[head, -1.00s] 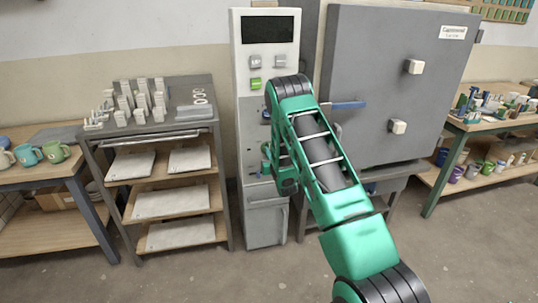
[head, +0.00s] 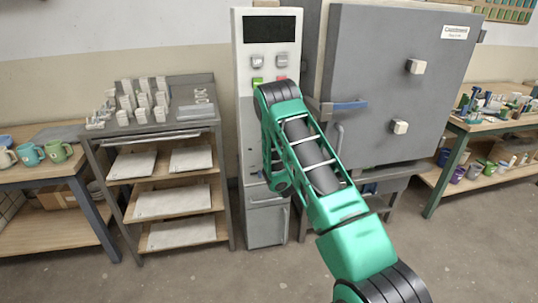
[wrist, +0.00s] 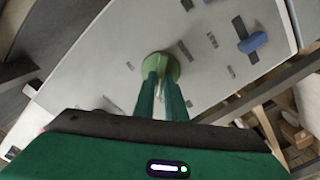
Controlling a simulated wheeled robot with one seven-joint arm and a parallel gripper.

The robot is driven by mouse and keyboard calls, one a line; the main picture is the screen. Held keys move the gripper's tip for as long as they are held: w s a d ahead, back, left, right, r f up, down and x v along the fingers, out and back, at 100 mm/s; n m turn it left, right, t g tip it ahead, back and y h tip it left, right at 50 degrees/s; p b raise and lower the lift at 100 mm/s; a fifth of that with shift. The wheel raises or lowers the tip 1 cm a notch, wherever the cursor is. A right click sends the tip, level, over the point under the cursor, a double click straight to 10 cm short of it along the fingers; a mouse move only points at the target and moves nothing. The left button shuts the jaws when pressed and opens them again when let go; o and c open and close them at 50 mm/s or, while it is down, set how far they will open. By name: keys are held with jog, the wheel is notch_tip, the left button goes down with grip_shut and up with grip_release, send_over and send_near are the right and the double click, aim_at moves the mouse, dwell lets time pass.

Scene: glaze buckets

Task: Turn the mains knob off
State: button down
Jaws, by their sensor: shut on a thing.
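A round pale green knob (wrist: 160,66) stands on the light grey panel in the wrist view. My gripper (wrist: 161,82) is shut on it, with one finger on each side. No label that names it as the mains knob can be read. A blue knob (wrist: 252,42) sits apart on the same panel, to the right in the wrist view. In the head view the tall control cabinet (head: 243,105) stands in the middle. My arm hides my gripper and most of the cabinet's lower controls there.
A rack (head: 165,185) with pale slabs stands to the left. Green (head: 257,81) and red (head: 280,78) buttons sit above my arm. The floor in front is clear.

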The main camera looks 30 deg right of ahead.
jog(key=shift+a+n, duration=0.2)
jog(key=shift+n, duration=0.2)
jog(key=c, duration=1.8)
grip_release()
jog(key=shift+c, duration=0.2)
jog(key=shift+o, duration=0.2)
jog(key=shift+d, duration=0.1)
jog(key=v, duration=1)
jog(key=shift+s, duration=0.3)
